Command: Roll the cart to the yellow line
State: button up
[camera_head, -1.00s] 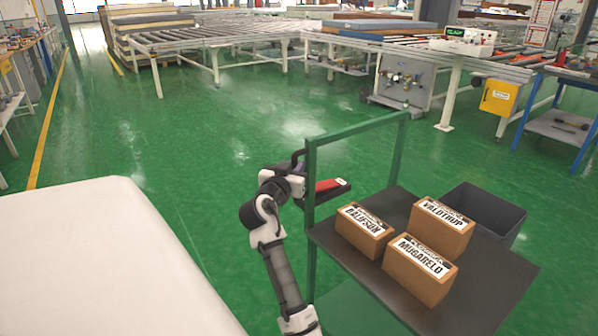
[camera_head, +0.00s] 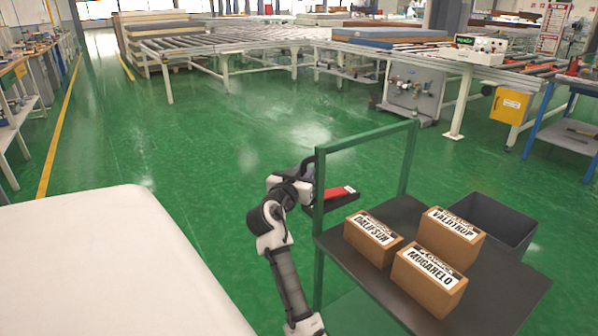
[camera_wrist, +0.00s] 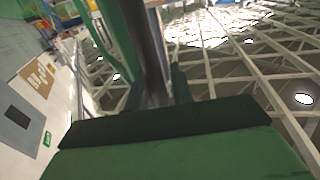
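The cart has a dark grey top shelf (camera_head: 387,302) and a green upright frame (camera_head: 365,140), and stands at the lower right. Three labelled cardboard boxes sit on it: one at left (camera_head: 372,240), one at back right (camera_head: 450,238), one in front (camera_head: 428,282). My gripper (camera_head: 335,198) is at the frame's left post, which hides part of it. In the wrist view a dark post (camera_wrist: 153,55) stands close between finger-like parts, but their grip is unclear. A long yellow line (camera_head: 57,140) runs along the floor at far left.
A white mattress-like block (camera_head: 110,265) fills the lower left. A grey bin (camera_head: 495,222) is beside the cart's boxes. Roller conveyors (camera_head: 225,45) and a blue-legged bench (camera_head: 560,130) stand behind. Green floor (camera_head: 215,140) is open between the cart and the yellow line.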

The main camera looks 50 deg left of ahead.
jog(key=b+v, duration=0.1)
jog(key=v, duration=1.2)
jog(key=shift+s+d, duration=0.2)
jog(key=shift+s, duration=0.1)
jog(key=shift+r, duration=0.1)
